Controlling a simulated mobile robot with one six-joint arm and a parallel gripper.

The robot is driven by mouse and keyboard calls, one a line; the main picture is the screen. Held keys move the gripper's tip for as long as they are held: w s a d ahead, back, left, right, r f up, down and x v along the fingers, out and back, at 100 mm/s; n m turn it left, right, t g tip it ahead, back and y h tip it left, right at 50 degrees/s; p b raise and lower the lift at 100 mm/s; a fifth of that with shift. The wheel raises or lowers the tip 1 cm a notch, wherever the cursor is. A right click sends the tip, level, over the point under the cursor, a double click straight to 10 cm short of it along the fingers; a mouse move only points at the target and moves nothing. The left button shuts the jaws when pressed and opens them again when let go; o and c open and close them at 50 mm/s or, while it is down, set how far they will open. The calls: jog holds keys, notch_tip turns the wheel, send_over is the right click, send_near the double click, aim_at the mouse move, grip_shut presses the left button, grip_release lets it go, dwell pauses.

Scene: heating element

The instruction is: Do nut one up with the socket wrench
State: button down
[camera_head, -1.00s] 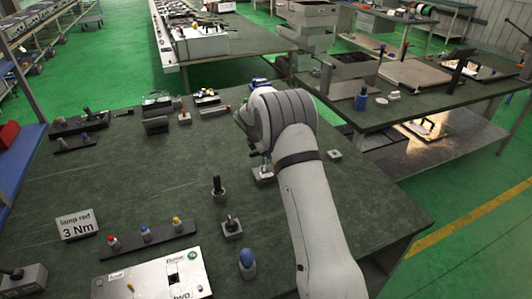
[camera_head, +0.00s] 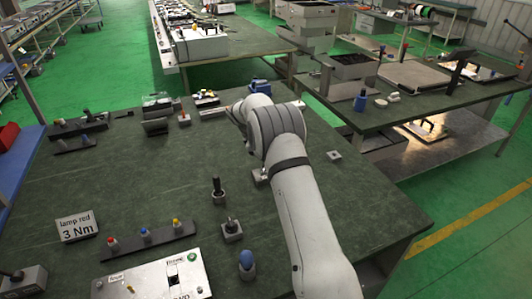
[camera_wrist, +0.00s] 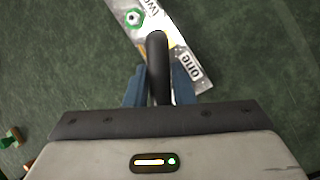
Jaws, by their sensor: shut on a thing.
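In the wrist view, my gripper (camera_wrist: 160,88) has its two blue fingers closed around the black handle of the socket wrench (camera_wrist: 157,55). The wrench points onto a light metal plate (camera_wrist: 178,30) with a label "one" (camera_wrist: 188,67) just right of the handle. A second label, partly cut off, and a green ring with a nut (camera_wrist: 133,18) are further up the plate. Nut one is not clearly seen; the wrench covers the area beside its label. Whether the wrench touches a nut cannot be told. In the head view, my arm hides the gripper.
In the head view, the dark green table (camera_head: 130,185) has free room in its middle left. Upright black-handled tools (camera_head: 217,190) stand near the centre. A rack with coloured caps (camera_head: 146,238) and a white panel (camera_head: 155,280) are in front.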

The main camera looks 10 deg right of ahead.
jog(key=shift+f, duration=0.1)
jog(key=shift+s+a+m+g+p, duration=0.15)
jog(key=shift+m+g+p, duration=0.65)
jog(key=shift+m, duration=1.2)
jog(key=shift+m+g+p, duration=0.4)
jog(key=shift+m+g, duration=0.1)
jog(key=shift+m, duration=0.4)
jog(key=shift+a+m+g+y, duration=0.1)
jog(key=shift+m+g+y, duration=0.3)
jog(key=shift+m, duration=0.7)
jog(key=shift+p, duration=0.35)
jog(key=m+g+y+p, duration=0.1)
jog(key=m, duration=0.3)
jog(key=shift+a, duration=0.15)
jog(key=shift+r, duration=0.25)
